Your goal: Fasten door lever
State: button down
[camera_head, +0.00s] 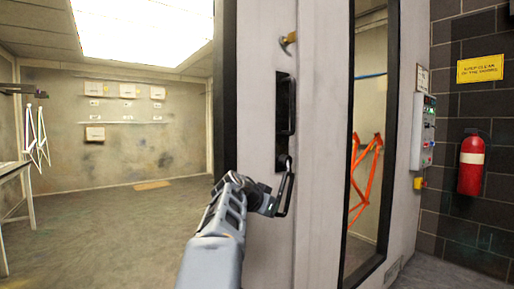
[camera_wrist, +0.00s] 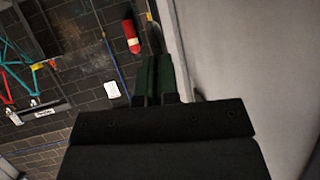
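A pale door panel (camera_head: 258,60) stands upright in the middle of the head view. A small brass-coloured lever (camera_head: 288,41) sits high on it, tilted. Below it is a long black pull handle (camera_head: 290,105) on a dark plate. My gripper (camera_head: 284,190) is low beside the panel, around the lower end of that plate and well below the brass lever. In the wrist view my gripper's dark green fingers (camera_wrist: 155,80) are close together, with a dark, blurred shape just beyond them. Whether they touch or hold anything is unclear. The brass lever cannot be made out in the wrist view.
Left of the panel an opening shows the lit booth floor (camera_head: 130,215). A window on the right shows an orange frame (camera_head: 365,175). Further right are a control box (camera_head: 423,130), a red extinguisher (camera_head: 471,165) and a yellow sign (camera_head: 480,69) on dark brick.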

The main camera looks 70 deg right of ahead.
jog(key=shift+f, duration=0.35)
jog(key=v, duration=1.4)
jog(key=shift+w+a, duration=0.15)
jog(key=shift+a, duration=0.05)
